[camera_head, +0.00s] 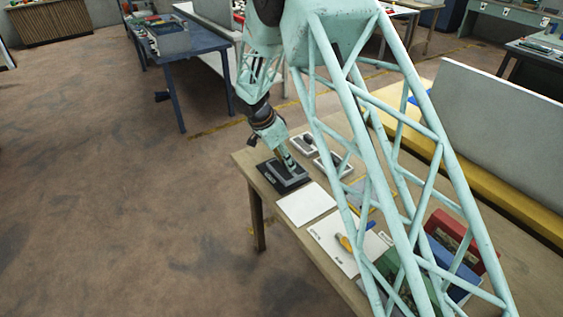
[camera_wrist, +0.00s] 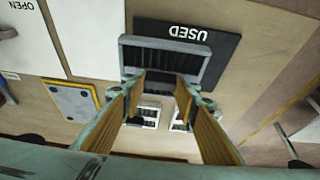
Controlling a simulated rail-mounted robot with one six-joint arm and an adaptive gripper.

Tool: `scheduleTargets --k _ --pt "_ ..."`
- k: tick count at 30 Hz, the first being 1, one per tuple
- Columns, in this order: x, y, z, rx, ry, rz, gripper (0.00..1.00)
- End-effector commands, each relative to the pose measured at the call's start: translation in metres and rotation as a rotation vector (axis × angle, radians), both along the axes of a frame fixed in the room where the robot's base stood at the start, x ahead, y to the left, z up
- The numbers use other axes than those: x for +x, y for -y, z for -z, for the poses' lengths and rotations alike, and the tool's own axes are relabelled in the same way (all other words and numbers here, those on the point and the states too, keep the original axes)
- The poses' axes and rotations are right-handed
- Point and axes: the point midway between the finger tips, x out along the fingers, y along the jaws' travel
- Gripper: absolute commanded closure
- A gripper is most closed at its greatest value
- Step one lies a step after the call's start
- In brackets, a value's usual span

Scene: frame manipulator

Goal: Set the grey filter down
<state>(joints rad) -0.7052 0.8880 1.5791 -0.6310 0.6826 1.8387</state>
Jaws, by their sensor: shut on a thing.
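The grey filter (camera_wrist: 168,42), a rectangular frame with dark slats, shows in the wrist view at the tips of my gripper (camera_wrist: 160,86). My gripper is shut on its near side. The filter lies over part of a black mat (camera_wrist: 235,48) marked "USED", whose label reads upside down here. In the head view my gripper (camera_head: 292,170) points down at the black mat (camera_head: 273,183) at the table's far left corner. The filter is small and partly covered by the gripper there. I cannot tell whether it touches the mat.
Right of the mat stand two small trays (camera_head: 304,150) with dark items. A blank white sheet (camera_head: 306,206) and a white board (camera_head: 336,255) with a yellow-handled tool lie nearer. Red, green and blue boxes (camera_head: 450,232) stand at the right, partly behind my arm.

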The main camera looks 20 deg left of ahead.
Motion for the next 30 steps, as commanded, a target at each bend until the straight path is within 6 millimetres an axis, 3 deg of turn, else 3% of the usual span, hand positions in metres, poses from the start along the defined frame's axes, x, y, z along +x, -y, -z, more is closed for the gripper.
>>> scheduleTargets --k 9,23,30 --pt "0.026 -0.025 0.003 0.001 0.001 0.001 0.83" --pt "0.029 -0.028 0.004 0.000 0.000 0.001 0.83" --pt "0.029 -0.028 0.019 0.000 0.000 0.000 0.83"
